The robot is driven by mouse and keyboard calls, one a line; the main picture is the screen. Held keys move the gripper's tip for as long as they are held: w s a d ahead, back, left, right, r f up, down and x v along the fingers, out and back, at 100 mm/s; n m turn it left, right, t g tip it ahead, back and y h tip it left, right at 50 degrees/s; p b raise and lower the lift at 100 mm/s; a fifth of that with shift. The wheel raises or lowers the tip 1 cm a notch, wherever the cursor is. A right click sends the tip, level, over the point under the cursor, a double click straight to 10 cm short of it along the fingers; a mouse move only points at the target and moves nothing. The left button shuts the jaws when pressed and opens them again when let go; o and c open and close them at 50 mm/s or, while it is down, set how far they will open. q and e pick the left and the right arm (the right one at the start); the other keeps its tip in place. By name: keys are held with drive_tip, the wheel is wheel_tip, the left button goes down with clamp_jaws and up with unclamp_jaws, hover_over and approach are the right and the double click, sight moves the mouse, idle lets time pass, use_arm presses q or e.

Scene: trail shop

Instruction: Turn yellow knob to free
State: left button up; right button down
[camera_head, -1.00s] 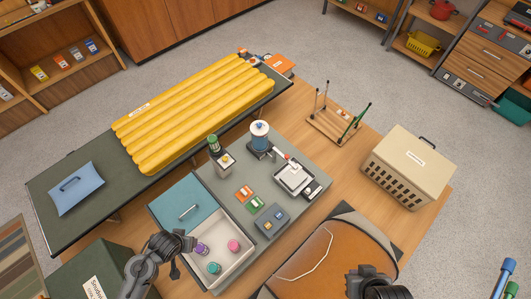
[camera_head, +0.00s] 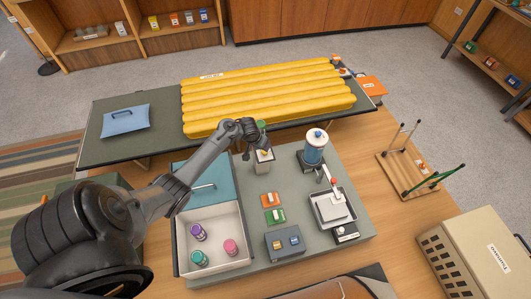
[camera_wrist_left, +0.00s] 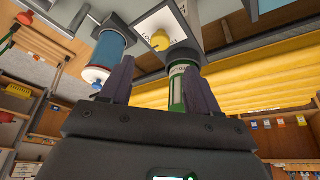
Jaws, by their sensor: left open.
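The yellow knob (camera_wrist_left: 161,40) sits on a white plate (camera_wrist_left: 172,20) with small dark lettering, on a grey box. In the head view the knob (camera_head: 264,155) shows small on the box top (camera_head: 264,158). My left gripper (camera_head: 248,128) is just behind the box, at its upper left. In the left wrist view its spread fingers (camera_wrist_left: 159,64) are apart from the knob, which lies just beyond the tips, between them. A green-topped canister (camera_wrist_left: 178,86) is near the right-hand finger; whether they touch I cannot tell. My right gripper is out of view.
A blue lantern-like container (camera_head: 314,147) stands right of the box. A yellow ribbed mat (camera_head: 265,95) lies behind.

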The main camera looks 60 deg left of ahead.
sight(264, 152)
use_arm(q)
drive_tip(key=b+x, duration=0.4)
drive_tip(key=x, duration=0.5)
drive_tip(key=c, duration=1)
drive_tip(key=shift+c, duration=0.2)
